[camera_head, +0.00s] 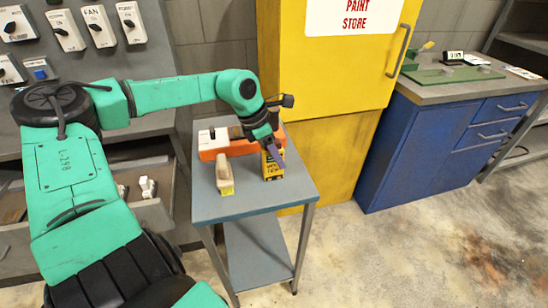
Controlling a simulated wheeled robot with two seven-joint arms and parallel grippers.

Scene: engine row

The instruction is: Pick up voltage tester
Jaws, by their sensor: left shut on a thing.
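The voltage tester (271,171) is a small yellow and black box with lettering on its face, at the right side of the small grey-blue cart top (251,199). My left gripper (278,156) reaches down from above and is shut on the tester's upper part. The fingers hide part of its top. I cannot tell whether the tester's base touches the cart top. My right gripper is not in view.
The yellow paint cabinet (325,75) stands behind the cart. A blue workbench (412,150) is at right, with open floor before it.

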